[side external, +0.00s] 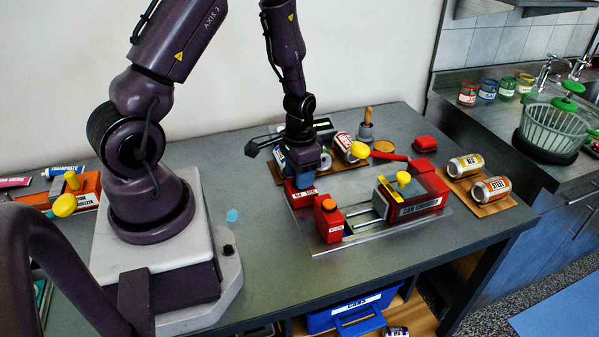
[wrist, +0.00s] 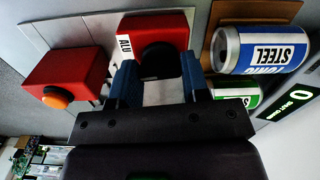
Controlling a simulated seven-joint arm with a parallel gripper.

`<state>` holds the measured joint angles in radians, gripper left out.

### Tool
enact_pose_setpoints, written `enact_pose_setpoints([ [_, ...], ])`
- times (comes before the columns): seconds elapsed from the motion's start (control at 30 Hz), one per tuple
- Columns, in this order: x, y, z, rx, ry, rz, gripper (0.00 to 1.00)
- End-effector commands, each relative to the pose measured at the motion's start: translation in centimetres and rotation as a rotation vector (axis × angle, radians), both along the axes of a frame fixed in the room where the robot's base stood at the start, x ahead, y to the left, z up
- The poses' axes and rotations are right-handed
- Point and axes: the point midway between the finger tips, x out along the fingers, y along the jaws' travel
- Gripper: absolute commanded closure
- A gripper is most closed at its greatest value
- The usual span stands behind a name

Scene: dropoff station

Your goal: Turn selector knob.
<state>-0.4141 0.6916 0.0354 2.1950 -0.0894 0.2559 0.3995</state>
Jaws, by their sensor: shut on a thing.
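The selector is a red box (side external: 303,196) with a white label in the side view. In the wrist view this red box (wrist: 155,25) has a label reading ALU and a round black knob (wrist: 160,58) on its face. My gripper (wrist: 160,82) has its two blue fingertips on either side of the knob and is shut on it. In the side view my gripper (side external: 304,179) points down onto the box, and its fingers and the knob are mostly hidden. I cannot tell which way the knob points.
Right of the selector stands a red can crusher (side external: 418,207) with a yellow knob. An orange-buttoned red box (side external: 328,222) stands close in front. A blue STEEL can (wrist: 258,50) and a green can (wrist: 236,90) lie beside the selector. Two cans lie on a board (side external: 503,206) at right.

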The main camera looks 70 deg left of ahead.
Motion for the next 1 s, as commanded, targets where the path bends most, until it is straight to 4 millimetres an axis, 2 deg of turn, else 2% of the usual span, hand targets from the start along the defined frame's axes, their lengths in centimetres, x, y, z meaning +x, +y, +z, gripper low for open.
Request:
enact_pose_setpoints([
  [0.5,-0.02,-0.04,0.11,0.000,0.002,0.429,0.81],
  [1.0,-0.01,-0.08,0.12,-0.001,0.002,0.584,0.81],
])
